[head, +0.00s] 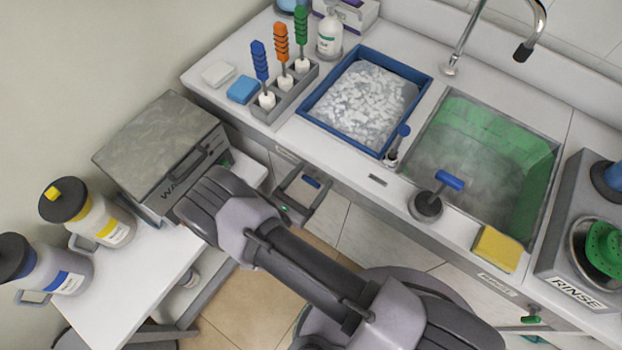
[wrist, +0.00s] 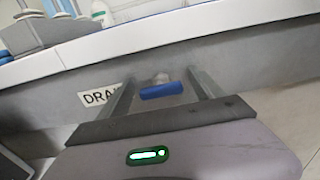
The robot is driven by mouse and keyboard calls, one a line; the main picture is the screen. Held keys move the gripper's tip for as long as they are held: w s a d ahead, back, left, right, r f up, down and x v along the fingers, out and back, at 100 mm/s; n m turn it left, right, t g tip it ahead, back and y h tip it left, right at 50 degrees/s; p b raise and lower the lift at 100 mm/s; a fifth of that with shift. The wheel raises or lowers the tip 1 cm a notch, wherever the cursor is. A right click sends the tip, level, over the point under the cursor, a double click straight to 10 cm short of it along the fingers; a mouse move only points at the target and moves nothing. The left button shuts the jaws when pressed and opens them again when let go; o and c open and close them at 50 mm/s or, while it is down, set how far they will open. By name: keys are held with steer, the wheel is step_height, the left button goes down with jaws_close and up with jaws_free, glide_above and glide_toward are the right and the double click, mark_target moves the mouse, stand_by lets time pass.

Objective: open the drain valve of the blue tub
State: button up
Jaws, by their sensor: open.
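The blue tub (head: 313,115) sits on the counter, filled with pale foamy or icy material. A small blue valve handle (wrist: 161,90) is on the grey front below the counter edge, lying crosswise, beside a label reading "DRA" (wrist: 97,96), its rest hidden by my left finger. My gripper (wrist: 160,75) is open, with one finger on each side of the handle and a visible gap to each. In the head view my gripper (head: 314,177) is at the counter front below the tub, and the blue handle (head: 312,182) shows between its fingers.
A grey-green sink (head: 480,150) lies right of the tub, with a blue T-handle (head: 450,180) and a yellow sponge (head: 497,249) on its front edge. A grey box (head: 160,145) and two jugs (head: 110,222) (head: 62,270) stand on the left table.

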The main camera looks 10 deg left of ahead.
steer(key=c, duration=1.4)
steer(key=n+b, duration=0.2)
steer(key=n, duration=0.2)
steer(key=shift+a+f, duration=0.1)
steer(key=shift+f, duration=0.05)
steer(key=n+b, duration=0.1)
steer(key=n, duration=0.3)
steer(key=shift+w+a+n, duration=0.1)
steer(key=shift+n, duration=0.3)
steer(key=n+b, duration=0.1)
steer(key=n, duration=0.3)
steer(key=shift+a+f, duration=0.1)
steer(key=shift+f+n, duration=0.15)
steer(key=shift+n, duration=2.35)
